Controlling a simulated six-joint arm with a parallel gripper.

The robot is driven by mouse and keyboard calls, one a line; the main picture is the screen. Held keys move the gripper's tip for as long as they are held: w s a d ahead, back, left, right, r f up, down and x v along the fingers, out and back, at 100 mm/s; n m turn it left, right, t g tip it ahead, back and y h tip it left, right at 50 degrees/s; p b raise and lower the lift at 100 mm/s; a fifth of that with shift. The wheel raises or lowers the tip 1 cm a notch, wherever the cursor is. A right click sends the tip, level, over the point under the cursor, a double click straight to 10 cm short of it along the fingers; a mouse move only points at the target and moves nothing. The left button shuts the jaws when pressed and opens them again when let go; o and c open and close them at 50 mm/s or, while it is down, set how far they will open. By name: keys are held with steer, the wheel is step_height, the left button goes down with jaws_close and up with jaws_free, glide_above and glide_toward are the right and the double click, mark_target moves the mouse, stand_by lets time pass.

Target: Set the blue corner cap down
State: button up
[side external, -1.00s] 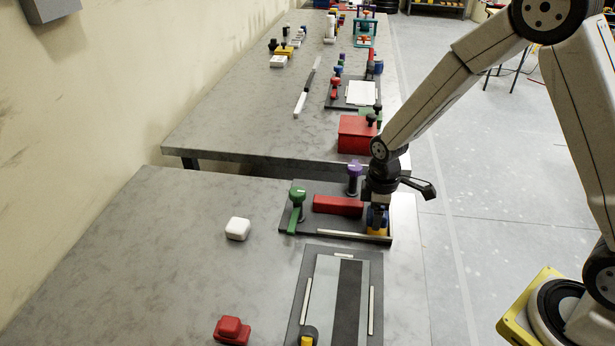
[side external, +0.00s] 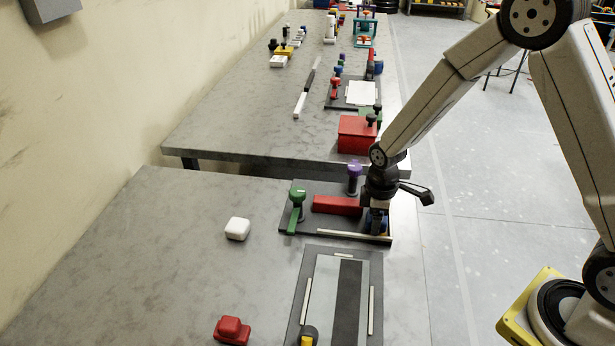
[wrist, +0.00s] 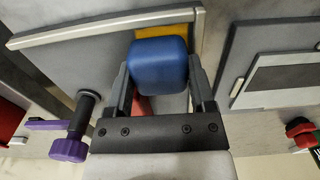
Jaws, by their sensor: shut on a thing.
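The blue corner cap (wrist: 158,66) is a rounded block between the two fingers of my gripper (wrist: 158,84) in the wrist view. My gripper is shut on it. In the side view my gripper (side external: 376,224) is low over the right end of a dark fixture plate (side external: 330,228), and part of the blue cap (side external: 384,222) shows behind the fingers. Whether the cap touches the plate is hidden.
A red bar (side external: 336,205), a green-handled clamp (side external: 297,204) and a purple-knobbed clamp (side external: 354,174) stand on the plate. A light strip (side external: 350,236) edges its front. A white block (side external: 237,229) and red block (side external: 232,330) lie left, with bare bench around them.

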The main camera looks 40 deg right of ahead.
steer(key=o, duration=1.2)
steer(key=shift+f, duration=0.1)
steer(key=shift+s, duration=0.1)
steer(key=shift+a, duration=0.1)
step_height(320, 180, up, 13)
steer(key=shift+r, duration=0.15)
steer(key=s+m+t, duration=0.1)
steer(key=s+m, duration=0.2)
steer(key=s+f+m, duration=0.1)
steer(key=s+m, duration=0.2)
steer(key=s, duration=0.1)
steer(key=s+d+f+m+t, duration=0.1)
steer(key=s+m, duration=0.2)
steer(key=s, duration=0.1)
steer(key=shift+f+t, duration=0.2)
steer(key=shift+t, duration=0.1)
